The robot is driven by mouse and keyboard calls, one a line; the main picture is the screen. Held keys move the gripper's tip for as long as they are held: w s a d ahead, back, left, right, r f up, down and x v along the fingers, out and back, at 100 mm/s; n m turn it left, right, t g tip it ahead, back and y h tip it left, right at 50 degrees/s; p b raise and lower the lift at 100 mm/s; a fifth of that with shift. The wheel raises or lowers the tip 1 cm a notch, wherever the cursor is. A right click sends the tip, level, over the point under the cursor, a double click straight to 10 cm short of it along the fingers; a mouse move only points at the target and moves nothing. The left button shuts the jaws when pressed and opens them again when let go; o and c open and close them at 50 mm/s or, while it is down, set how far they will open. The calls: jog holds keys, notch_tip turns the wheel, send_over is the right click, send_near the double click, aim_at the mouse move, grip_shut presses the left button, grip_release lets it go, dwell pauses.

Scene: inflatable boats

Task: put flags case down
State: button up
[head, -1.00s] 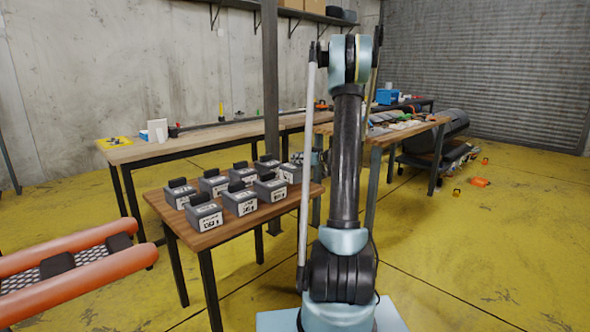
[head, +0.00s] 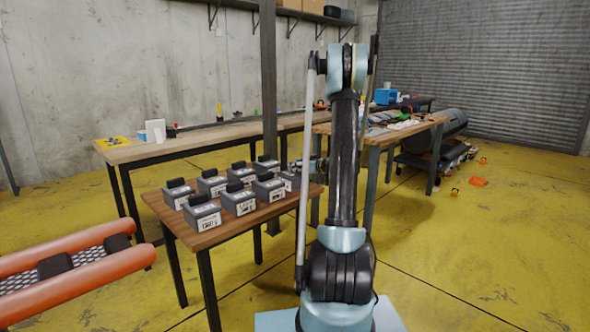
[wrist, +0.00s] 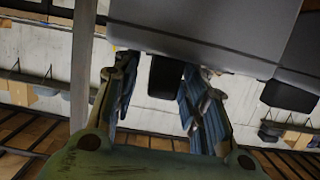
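Several grey cases with black handles and white labels stand in rows on the small wooden table (head: 213,239) in the head view. The case at the right end (head: 290,181) is at my gripper, partly behind my arm's rod; I cannot read its label, so I cannot confirm it is the flags case. In the wrist view a grey case (wrist: 205,30) fills the top, its black handle (wrist: 166,76) between the two fingers of my gripper (wrist: 165,95). The fingers stand apart, with a light gap beside the handle on the left. The case's underside is hidden.
Neighbouring cases (head: 267,188) stand close to the left of it. A long workbench (head: 160,148) runs behind along the wall, near a grey post (head: 269,80). Another bench (head: 385,137) stands right. An orange inflatable boat (head: 90,277) lies at left front.

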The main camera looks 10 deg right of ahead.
jog(key=shift+s, duration=0.1)
jog(key=v, duration=1.2)
jog(key=s+a+m+g+h, duration=0.1)
jog(key=s+a+g, duration=0.1)
jog(key=s+a, duration=0.4)
jog(key=s+a+m+g+h, duration=0.1)
jog(key=s+a+g, duration=0.15)
jog(key=s, duration=0.65)
jog(key=s+a+m+g+h, duration=0.1)
jog(key=s+a+g, duration=0.1)
jog(key=s+a, duration=0.4)
jog(key=s+d+f+m+g+h, duration=0.1)
jog(key=s+d+f+m+h, duration=0.1)
jog(key=s, duration=1.1)
jog(key=s+d+f+m+g+h, duration=0.2)
jog(key=s+f+h, duration=0.2)
jog(key=s, duration=0.8)
jog(key=shift+s+d+f, duration=0.4)
jog(key=shift+f, duration=0.2)
jog(key=shift+g, duration=0.25)
